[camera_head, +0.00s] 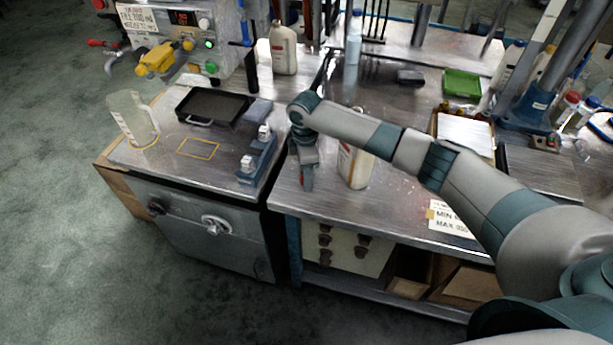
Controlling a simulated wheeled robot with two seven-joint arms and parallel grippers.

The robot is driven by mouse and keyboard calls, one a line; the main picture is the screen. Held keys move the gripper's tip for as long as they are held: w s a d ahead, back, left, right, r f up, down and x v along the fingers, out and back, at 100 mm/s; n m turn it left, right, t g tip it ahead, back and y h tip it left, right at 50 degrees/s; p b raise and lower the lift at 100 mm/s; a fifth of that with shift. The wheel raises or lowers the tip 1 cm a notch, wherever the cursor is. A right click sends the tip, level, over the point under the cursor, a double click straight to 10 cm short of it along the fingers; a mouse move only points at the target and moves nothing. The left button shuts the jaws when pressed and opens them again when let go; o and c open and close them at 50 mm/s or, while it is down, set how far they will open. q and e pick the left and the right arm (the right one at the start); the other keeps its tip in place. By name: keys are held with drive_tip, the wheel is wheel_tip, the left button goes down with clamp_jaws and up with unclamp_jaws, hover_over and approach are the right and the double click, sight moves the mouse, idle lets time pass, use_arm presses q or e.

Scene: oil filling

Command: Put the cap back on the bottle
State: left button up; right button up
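A white bottle (354,168) with a reddish label stands upright on the metal workbench. My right arm crosses in front of it, so its neck is mostly hidden, and I cannot tell whether a cap is on it. My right gripper (307,185) points down over the bench's left edge, left of the bottle and apart from it. A small reddish patch shows at its fingers; I cannot tell whether this is a cap. Its finger opening is too small to judge. No loose cap can be made out. My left gripper is not in view.
On the left cabinet stand a clear jug (131,118), a black tray (213,106), a blue fixture (258,158) and a filling machine (185,40). Another pale bottle (283,52) stands behind. A green tray (462,83) and a paper sign (449,217) are on the workbench.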

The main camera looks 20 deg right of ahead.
drive_tip(key=shift+f, duration=0.2)
idle(0.3)
drive_tip(key=c, duration=1.1)
drive_tip(key=shift+r, duration=0.1)
drive_tip(key=shift+r+b, duration=0.4)
drive_tip(key=shift+r, duration=0.15)
wheel_tip(320, 180, up, 2)
drive_tip(key=shift+w+r+b, duration=0.1)
drive_tip(key=shift+r+b, duration=0.1)
drive_tip(key=shift+b, duration=0.35)
drive_tip(key=s+d+r+b, duration=0.1)
drive_tip(key=s+d+r, duration=0.1)
drive_tip(key=s, duration=0.1)
drive_tip(key=s+d+r, duration=0.2)
drive_tip(key=s+r, duration=0.1)
drive_tip(key=s+d+r+b, duration=0.1)
drive_tip(key=s+d+r, duration=0.1)
drive_tip(key=s+d, duration=0.1)
drive_tip(key=shift+s+r+b, duration=0.15)
drive_tip(key=shift+s+b, duration=0.1)
drive_tip(key=shift+b, duration=0.05)
